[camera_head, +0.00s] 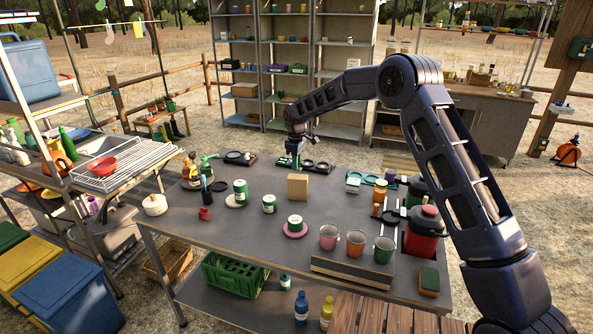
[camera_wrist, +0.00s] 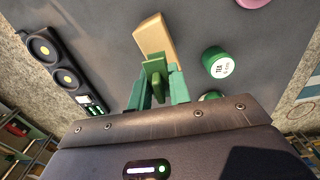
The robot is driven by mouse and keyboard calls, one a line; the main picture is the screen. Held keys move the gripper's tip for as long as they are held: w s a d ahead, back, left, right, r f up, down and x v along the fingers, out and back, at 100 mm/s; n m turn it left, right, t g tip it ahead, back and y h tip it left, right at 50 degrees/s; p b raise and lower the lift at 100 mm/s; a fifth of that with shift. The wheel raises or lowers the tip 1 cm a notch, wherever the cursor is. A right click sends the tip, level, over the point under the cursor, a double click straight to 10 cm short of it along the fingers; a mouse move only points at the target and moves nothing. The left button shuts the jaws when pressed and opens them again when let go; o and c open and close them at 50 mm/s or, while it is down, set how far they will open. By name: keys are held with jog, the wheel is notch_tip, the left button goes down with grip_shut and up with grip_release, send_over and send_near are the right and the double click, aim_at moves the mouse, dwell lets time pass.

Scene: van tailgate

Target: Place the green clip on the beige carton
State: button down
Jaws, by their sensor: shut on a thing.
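The beige carton (camera_head: 298,188) stands upright on the grey table, toward its far side. It also shows in the wrist view (camera_wrist: 154,36), ahead of my fingers. My gripper (camera_head: 294,160) hangs low over the table's far edge, just behind the carton in the head view. In the wrist view my gripper (camera_wrist: 156,88) is shut on the green clip (camera_wrist: 154,72), held between its teal fingers. The clip's tip overlaps the carton's near end in that view; I cannot tell whether they touch. In the head view the clip is too small to make out.
A black tray with round wells (camera_head: 318,166) lies beside my gripper. Green tins (camera_head: 240,190) stand left of the carton.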

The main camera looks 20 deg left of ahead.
jog(key=shift+f, duration=1.65)
jog(key=shift+f, duration=0.1)
jog(key=c, duration=1.3)
grip_release()
notch_tip(320, 180, up, 12)
jog(key=shift+r, duration=0.1)
jog(key=shift+d+r, duration=0.1)
